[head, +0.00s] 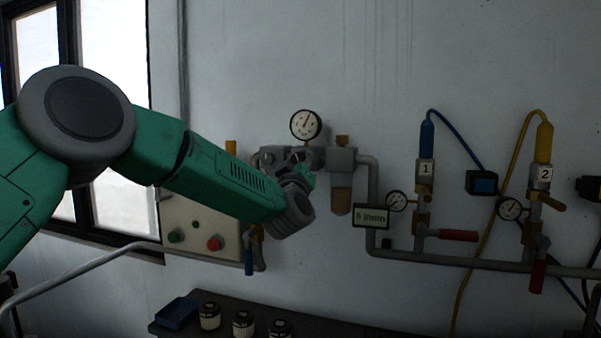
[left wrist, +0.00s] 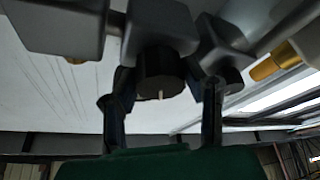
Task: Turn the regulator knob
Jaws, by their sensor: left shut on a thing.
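The regulator knob (left wrist: 160,70) is a dark round knob with a small white mark, under a grey regulator body, in the left wrist view. My left gripper (left wrist: 161,82) has one finger on each side of it and is shut on it. In the head view my left gripper (head: 298,170) reaches the grey regulator assembly below the round white gauge (head: 305,125). There my wrist and the gripper hide the knob. My right gripper is in neither view.
A filter bowl (head: 341,200) hangs just right of my gripper, above a small display sign (head: 371,216). Grey pipes run along the wall to valves 1 (head: 425,172) and 2 (head: 542,176). A button panel (head: 195,225) is behind my forearm. Jars (head: 243,323) stand on the bench below.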

